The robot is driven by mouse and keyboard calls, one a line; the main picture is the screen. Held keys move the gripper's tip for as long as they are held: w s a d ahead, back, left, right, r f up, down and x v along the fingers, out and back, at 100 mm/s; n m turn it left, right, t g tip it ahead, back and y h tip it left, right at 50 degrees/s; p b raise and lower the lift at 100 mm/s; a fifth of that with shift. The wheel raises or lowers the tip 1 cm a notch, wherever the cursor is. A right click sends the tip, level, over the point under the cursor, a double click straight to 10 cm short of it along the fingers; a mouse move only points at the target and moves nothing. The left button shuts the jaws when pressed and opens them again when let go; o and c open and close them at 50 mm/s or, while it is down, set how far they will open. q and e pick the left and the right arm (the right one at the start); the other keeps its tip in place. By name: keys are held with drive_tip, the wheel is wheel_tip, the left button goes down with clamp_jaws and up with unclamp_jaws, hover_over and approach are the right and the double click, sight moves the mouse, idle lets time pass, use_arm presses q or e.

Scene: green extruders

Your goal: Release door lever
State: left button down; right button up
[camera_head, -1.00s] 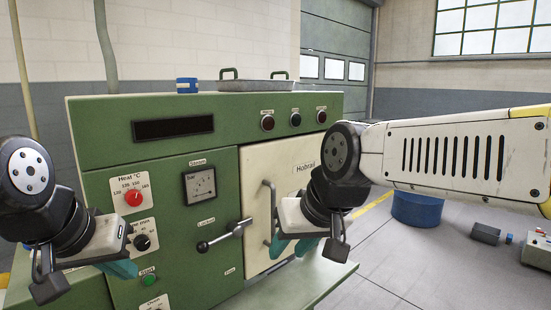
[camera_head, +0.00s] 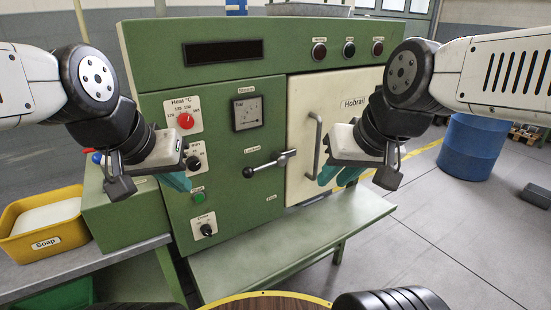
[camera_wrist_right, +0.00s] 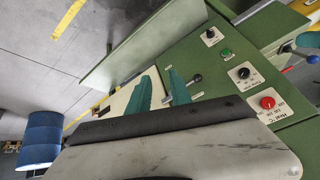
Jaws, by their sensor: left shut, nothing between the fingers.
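The door lever (camera_head: 268,164) is a metal bar with a black knob, on the green machine front beside the cream door (camera_head: 345,110). It points left and slightly down, below a "Locked" label and above a lower label. In the right wrist view the lever (camera_wrist_right: 196,78) shows just beyond one finger. My right gripper (camera_head: 338,176) is in front of the door, right of the lever; its teal fingers are spread and empty in the wrist view (camera_wrist_right: 160,92). My left gripper (camera_head: 176,182) is shut and empty, left of the lever, near the dials. Neither gripper visibly holds the lever.
A vertical door handle (camera_head: 312,145) stands between the lever and my right gripper. A green shelf (camera_head: 290,245) juts out below the door. A yellow soap tub (camera_head: 40,225) is at the left, and a blue barrel (camera_head: 473,148) stands at the right.

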drive_tip(key=shift+w+r, duration=0.15)
drive_tip(key=shift+w, duration=0.1)
drive_tip(key=c, duration=0.3)
drive_tip(key=w+a+g, duration=0.1)
drive_tip(key=w, duration=0.3)
drive_tip(key=w+a+r+n+g+y, duration=0.1)
drive_tip(key=w, duration=0.3)
drive_tip(key=w+a+r+n+g, duration=0.1)
drive_tip(key=w, duration=0.3)
drive_tip(key=shift+a+r, duration=0.2)
drive_tip(key=shift+a, duration=0.15)
clamp_jaws()
drive_tip(key=w+a+f+n+g+y, duration=0.2)
drive_tip(key=w+a+y, duration=0.1)
drive_tip(key=w, duration=0.9)
drive_tip(key=shift+w+f+y, duration=0.15)
drive_tip(key=shift+w+y, duration=0.1)
drive_tip(key=shift+y, duration=0.05)
drive_tip(key=shift+a, duration=0.1)
